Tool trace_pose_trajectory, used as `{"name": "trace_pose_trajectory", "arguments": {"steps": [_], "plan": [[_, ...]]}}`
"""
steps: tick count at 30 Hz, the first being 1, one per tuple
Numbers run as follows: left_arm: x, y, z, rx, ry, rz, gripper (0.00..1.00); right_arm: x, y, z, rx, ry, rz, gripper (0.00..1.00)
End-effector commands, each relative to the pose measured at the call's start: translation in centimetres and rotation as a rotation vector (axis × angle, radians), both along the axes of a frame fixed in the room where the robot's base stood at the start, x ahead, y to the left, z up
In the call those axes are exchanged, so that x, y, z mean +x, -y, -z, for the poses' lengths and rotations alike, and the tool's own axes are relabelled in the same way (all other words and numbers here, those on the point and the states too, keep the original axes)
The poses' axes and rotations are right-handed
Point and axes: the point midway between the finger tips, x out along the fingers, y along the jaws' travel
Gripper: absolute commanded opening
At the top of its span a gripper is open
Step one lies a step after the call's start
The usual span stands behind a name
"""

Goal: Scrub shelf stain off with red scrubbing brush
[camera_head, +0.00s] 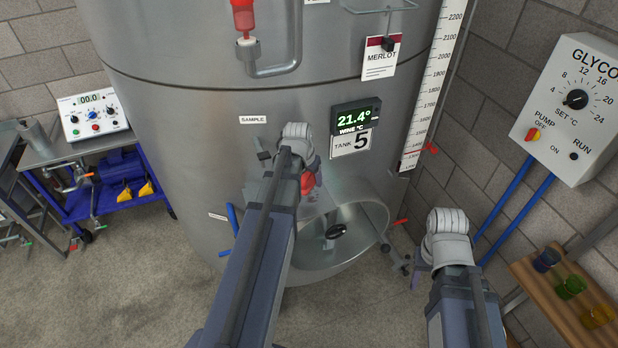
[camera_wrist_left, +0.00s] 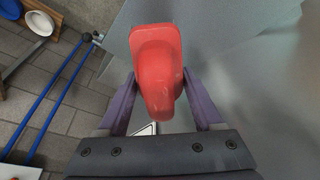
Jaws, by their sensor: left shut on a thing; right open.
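My left gripper (camera_wrist_left: 157,88) is shut on the red scrubbing brush (camera_wrist_left: 156,55), which sits between its two purple fingers in the left wrist view. In the head view the brush (camera_head: 308,184) shows as a red patch beside my left wrist, in front of the steel tank. A flat grey plate (camera_wrist_left: 215,30), perhaps the shelf, lies beyond the brush in the wrist view. I cannot make out a stain; my left arm hides much of that area in the head view. My right gripper (camera_head: 421,272) is mostly hidden by its wrist, low at the right, apart from the tank.
The steel tank (camera_head: 190,130) fills the middle, with a round open manway (camera_head: 350,262) below the brush. A blue cart (camera_head: 120,200) stands left. A control box (camera_head: 575,105) hangs on the right wall above a wooden shelf (camera_head: 548,288) with several small jars.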

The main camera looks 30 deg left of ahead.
Motion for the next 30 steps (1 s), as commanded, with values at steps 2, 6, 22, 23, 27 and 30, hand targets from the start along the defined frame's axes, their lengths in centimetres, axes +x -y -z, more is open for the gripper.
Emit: {"name": "trace_pose_trajectory", "arguments": {"steps": [2,6,22,23,27,30], "plan": [[0.0,0.0,-0.3,0.000,0.000,0.000,0.23,0.0,0.0,-0.3,0.000,0.000,0.000,0.50],[0.0,0.0,-1.4,0.000,0.000,0.000,0.23,0.0,0.0,-1.4,0.000,0.000,0.000,0.50],[0.0,0.0,-3.0,0.000,0.000,0.000,0.23,0.0,0.0,-3.0,0.000,0.000,0.000,0.50],[0.0,0.0,-3.0,0.000,0.000,0.000,0.23,0.0,0.0,-3.0,0.000,0.000,0.000,0.50],[0.0,0.0,-3.0,0.000,0.000,0.000,0.23,0.0,0.0,-3.0,0.000,0.000,0.000,0.50],[0.2,0.3,-2.8,0.000,0.000,0.001,0.23,0.0,0.0,-2.8,0.000,0.000,0.001,0.50]]}}
